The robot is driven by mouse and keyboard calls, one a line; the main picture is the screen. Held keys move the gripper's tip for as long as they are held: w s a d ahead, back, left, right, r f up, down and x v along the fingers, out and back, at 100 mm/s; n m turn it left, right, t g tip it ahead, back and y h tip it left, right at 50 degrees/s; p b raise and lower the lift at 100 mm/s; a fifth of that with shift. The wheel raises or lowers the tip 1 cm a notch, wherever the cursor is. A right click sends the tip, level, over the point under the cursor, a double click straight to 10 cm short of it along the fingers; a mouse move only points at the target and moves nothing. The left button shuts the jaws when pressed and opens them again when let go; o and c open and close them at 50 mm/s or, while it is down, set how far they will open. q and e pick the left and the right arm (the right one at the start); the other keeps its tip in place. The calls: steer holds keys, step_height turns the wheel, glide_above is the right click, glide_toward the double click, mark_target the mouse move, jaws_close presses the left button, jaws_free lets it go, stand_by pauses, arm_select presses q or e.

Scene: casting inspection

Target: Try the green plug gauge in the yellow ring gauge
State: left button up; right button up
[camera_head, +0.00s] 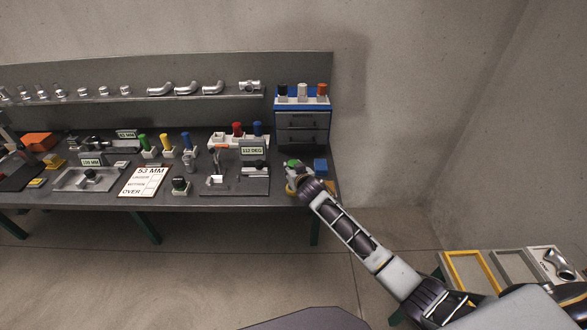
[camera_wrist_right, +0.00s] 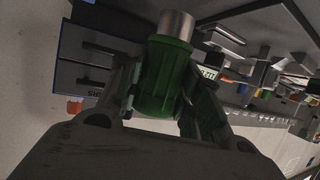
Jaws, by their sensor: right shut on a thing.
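My right gripper (camera_head: 294,172) is over the right end of the bench, shut on a green plug gauge (camera_wrist_right: 163,82). In the right wrist view the green handle sits between the two fingers, and its bare metal cylinder (camera_wrist_right: 177,25) sticks out past them. In the head view only a green bit of the gauge (camera_head: 293,162) shows at the gripper. A small yellow patch (camera_head: 291,186) shows just below the gripper; it may be the yellow ring gauge, but it is mostly hidden. I cannot tell whether plug and ring touch. My left gripper is not in view.
A blue block (camera_head: 320,166) stands close right of the gripper. A drawer cabinet (camera_head: 302,129) stands behind. Fixtures with a "112 DEG" sign (camera_head: 253,151) are to the left. Coloured-handled gauges, including another green one (camera_head: 143,141), stand further left. Framed trays (camera_head: 467,272) are at lower right.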

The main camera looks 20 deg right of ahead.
steer(key=shift+f+b, duration=0.7)
steer(key=shift+f, duration=0.55)
steer(key=o, duration=0.5)
steer(key=shift+c, duration=0.2)
steer(key=c, duration=0.5)
steer(key=shift+o, duration=0.2)
steer(key=shift+f, duration=1.7)
stand_by(1.0)
steer(key=shift+r+p, duration=1.45)
steer(key=shift+r, duration=0.2)
stand_by(0.8)
